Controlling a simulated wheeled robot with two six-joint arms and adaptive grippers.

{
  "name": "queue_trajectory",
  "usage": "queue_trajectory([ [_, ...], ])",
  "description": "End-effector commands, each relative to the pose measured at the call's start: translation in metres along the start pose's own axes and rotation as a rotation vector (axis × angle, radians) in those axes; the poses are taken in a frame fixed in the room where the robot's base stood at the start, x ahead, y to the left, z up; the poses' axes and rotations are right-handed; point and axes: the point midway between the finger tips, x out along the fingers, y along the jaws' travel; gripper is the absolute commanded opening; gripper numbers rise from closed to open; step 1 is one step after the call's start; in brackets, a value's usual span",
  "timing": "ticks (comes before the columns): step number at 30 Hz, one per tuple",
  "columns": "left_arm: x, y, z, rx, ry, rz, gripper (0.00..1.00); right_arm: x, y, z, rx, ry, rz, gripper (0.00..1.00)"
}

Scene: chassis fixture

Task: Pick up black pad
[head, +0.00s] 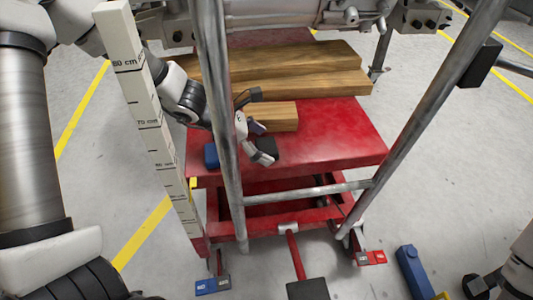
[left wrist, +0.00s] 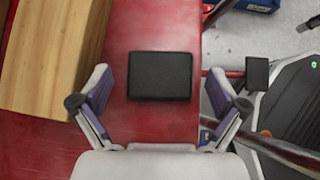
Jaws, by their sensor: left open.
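The black pad (head: 267,147) lies flat on the red table top (head: 340,135), partly hidden by my left gripper in the head view. In the left wrist view the black pad (left wrist: 160,75) is a dark rectangle between the two fingers, with red surface showing on both sides. My left gripper (head: 260,143) is open over the pad. In the left wrist view its fingers (left wrist: 159,80) are spread wide, one on each side, apart from the pad. My right gripper is not seen.
Wooden beams (head: 290,75) and a shorter wood block (head: 283,115) lie behind the pad. A small blue block (head: 211,156) is left of it. A slanting metal post (head: 221,120) and another (head: 425,115) stand in front. A measuring post (head: 150,120) stands left.

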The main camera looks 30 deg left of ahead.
Motion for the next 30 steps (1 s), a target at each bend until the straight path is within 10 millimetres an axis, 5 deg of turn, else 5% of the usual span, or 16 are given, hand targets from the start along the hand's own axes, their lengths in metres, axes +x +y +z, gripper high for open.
queue_trajectory([
  [2,-0.001,0.000,0.001,0.000,0.000,0.000,0.94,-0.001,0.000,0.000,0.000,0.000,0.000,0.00],
  [7,-0.001,0.000,0.000,0.000,0.001,0.000,0.34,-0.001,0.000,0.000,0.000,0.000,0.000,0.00],
  [18,-0.005,0.000,0.004,0.000,0.001,0.000,0.32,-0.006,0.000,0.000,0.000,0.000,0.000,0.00],
  [30,-0.068,0.000,0.067,0.001,0.000,0.001,0.32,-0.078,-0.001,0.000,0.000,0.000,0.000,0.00],
])
